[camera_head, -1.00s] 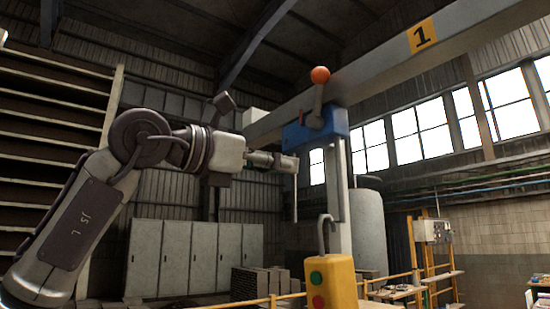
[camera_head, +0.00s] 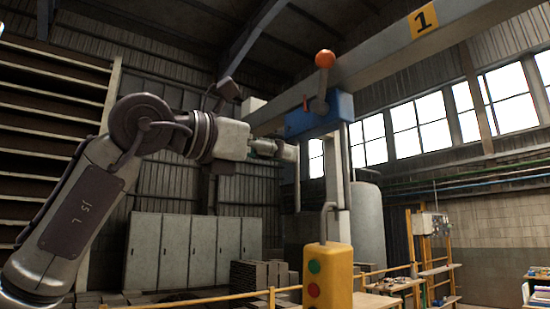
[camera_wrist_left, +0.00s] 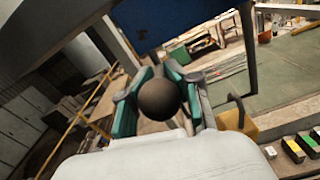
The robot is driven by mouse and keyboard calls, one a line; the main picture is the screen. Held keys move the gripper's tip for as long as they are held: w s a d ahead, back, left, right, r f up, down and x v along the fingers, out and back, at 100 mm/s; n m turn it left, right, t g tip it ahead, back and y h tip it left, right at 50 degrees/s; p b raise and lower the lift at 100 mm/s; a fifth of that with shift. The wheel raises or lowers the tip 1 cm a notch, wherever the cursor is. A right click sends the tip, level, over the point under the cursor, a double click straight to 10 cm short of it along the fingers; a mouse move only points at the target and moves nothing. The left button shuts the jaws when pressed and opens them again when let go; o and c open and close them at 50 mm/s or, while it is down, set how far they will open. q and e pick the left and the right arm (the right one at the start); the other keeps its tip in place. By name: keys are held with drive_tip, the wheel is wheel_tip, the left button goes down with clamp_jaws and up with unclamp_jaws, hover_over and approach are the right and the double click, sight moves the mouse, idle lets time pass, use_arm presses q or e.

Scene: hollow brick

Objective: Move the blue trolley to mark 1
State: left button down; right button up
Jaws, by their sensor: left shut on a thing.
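The blue trolley (camera_head: 325,117) hangs on the pale overhead beam, with a lever topped by an orange ball (camera_head: 325,59) above it. Its blue body also fills the top of the left wrist view (camera_wrist_left: 170,18). Mark 1 (camera_head: 424,19) is a yellow plate on the beam, to the right of the trolley and apart from it. My left gripper (camera_head: 290,153) is at the trolley's lower left. In the left wrist view, its teal fingers are closed around a dark round knob (camera_wrist_left: 160,99) below the trolley. My right gripper is not in view.
A yellow control box (camera_head: 328,276) with green and red buttons hangs below the trolley. A yellow railing (camera_head: 270,300), grey cabinets (camera_head: 185,250) and a pale tank (camera_head: 368,225) stand beyond. The beam between trolley and mark looks clear.

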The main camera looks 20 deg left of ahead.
use_arm(q)
drive_tip(key=s+d+b, duration=0.4)
drive_tip(key=s+d, duration=0.8)
drive_tip(key=d, duration=0.3)
drive_tip(key=c, duration=1.1)
unclamp_jaws()
drive_tip(key=shift+a, duration=0.15)
drive_tip(key=shift+s, duration=0.15)
drive_tip(key=v, duration=1.2)
